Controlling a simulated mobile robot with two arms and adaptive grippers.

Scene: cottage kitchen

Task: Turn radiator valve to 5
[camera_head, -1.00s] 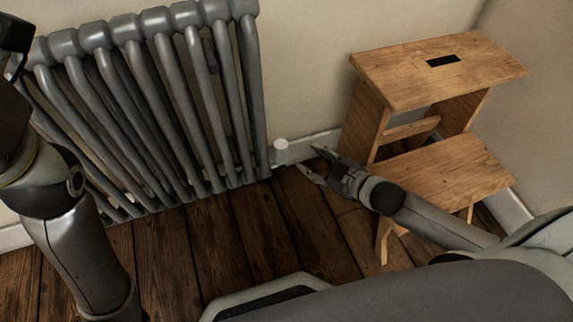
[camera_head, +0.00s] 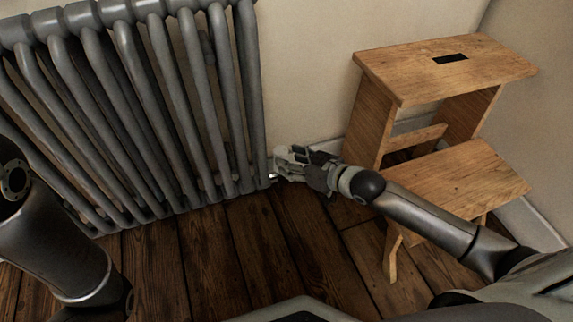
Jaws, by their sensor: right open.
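The radiator valve (camera_head: 281,153) is a small pale knob low at the right end of the grey radiator (camera_head: 170,110). My right gripper (camera_head: 288,164) is at the valve, its open fingers reaching to it from the right. The fingers hide much of the knob, and I cannot tell whether they touch it. The number the valve is set to is too small to read. My left arm (camera_head: 65,240) shows at the left edge, but its gripper is out of view.
A wooden step stool (camera_head: 440,70) stands at the right, behind and beside my right arm. The wall and baseboard are close behind the valve. The dark plank floor (camera_head: 240,250) in front of the radiator is clear.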

